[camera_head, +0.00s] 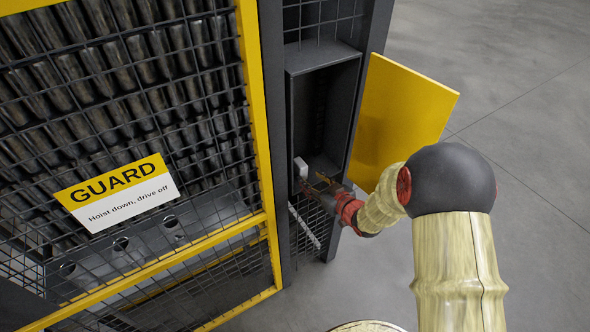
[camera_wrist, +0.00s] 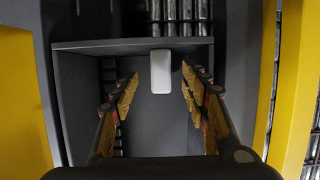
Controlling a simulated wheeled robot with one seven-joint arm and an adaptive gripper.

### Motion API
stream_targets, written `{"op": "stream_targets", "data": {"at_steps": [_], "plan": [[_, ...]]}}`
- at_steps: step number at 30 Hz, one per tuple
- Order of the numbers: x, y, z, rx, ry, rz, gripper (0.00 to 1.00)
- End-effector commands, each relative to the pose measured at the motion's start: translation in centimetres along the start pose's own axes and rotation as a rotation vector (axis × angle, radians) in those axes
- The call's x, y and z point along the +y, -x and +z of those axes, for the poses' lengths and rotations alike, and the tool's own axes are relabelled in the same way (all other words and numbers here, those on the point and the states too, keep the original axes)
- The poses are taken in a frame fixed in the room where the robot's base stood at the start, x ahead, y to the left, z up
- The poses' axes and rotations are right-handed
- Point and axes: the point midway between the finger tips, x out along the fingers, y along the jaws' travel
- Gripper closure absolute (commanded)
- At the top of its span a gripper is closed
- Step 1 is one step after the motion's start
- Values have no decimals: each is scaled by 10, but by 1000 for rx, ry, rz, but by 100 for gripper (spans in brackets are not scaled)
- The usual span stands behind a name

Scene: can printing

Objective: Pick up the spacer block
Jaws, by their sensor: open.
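The spacer block is a small white block with rounded corners. In the wrist view the spacer block (camera_wrist: 161,71) stands near the far end of a dark grey compartment, between and slightly beyond my fingertips. In the head view the spacer block (camera_head: 301,167) shows as a small white piece at the left of the compartment opening. My gripper (camera_wrist: 157,95) is open, with one yellow finger on each side of the block and visible gaps to it. In the head view my gripper (camera_head: 322,184) reaches into the compartment, partly in shadow. The block's underside is hidden.
The compartment (camera_head: 322,72) has dark walls close around my gripper. A yellow door (camera_head: 398,118) stands open at its right. A yellow-framed mesh guard with a GUARD sign (camera_head: 118,192) is at the left, with several dark cylinders behind it. Grey floor (camera_head: 530,150) is clear at the right.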

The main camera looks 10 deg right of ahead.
Motion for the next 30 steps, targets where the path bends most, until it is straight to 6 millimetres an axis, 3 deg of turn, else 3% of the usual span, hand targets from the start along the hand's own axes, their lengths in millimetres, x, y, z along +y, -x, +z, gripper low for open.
{"op": "stream_targets", "data": {"at_steps": [5, 22, 30], "plan": [[-3, -6, -11, 43, -13, -11, 55], [-2, -73, -16, 40, -14, -9, 55], [-1, -77, -18, 40, -15, -7, 55]]}}
